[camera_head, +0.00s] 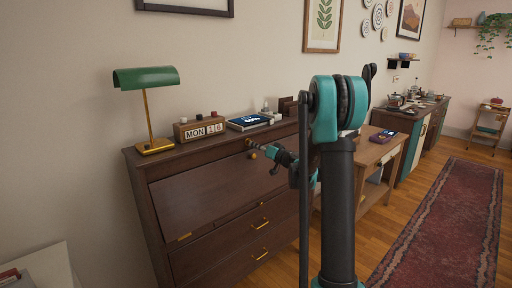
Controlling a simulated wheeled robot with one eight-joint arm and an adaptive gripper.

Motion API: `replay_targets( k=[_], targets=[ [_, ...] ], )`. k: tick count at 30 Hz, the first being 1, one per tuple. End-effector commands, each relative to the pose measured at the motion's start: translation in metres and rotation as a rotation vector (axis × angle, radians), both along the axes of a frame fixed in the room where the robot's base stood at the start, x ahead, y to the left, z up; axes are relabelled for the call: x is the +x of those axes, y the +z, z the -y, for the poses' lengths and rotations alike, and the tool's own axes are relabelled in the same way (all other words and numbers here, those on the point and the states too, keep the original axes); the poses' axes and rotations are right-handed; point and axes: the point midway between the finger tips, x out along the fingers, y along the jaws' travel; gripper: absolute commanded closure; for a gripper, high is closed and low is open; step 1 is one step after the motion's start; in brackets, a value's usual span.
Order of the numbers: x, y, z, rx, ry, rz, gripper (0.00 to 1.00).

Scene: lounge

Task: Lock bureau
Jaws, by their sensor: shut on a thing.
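The bureau (205,190) is dark brown wood and stands against the wall at the centre left. Its sloped front panel looks closed, and drawers with brass handles (260,223) are below it. My gripper (266,151), teal and black, reaches in from the right to the upper right part of the bureau's front. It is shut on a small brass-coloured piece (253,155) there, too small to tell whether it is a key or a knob. My arm hides the bureau's right end.
On the bureau top stand a green lamp (147,79), a block calendar (200,129) and a dark-screened device (248,122). A wooden side table (376,150) stands to the right. Open floor and a red rug (445,220) lie at the right.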

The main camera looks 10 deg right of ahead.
Motion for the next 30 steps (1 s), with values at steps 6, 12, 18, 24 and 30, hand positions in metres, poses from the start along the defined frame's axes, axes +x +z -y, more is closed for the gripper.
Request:
replay_targets(
  k=[6, 12, 18, 24, 30],
  targets=[
    [0.0033, -0.0010, 0.0034, -0.154, -0.009, 0.108, 1.00],
    [0.0035, -0.0009, 0.0040, -0.210, -0.010, 0.148, 1.00],
    [0.0037, -0.0008, 0.0043, -0.212, -0.010, 0.151, 1.00],
    [0.0041, -0.0005, 0.0049, -0.344, -0.011, 0.246, 1.00],
    [0.0041, -0.0002, 0.0051, -0.404, -0.011, 0.289, 0.77]
  ],
)
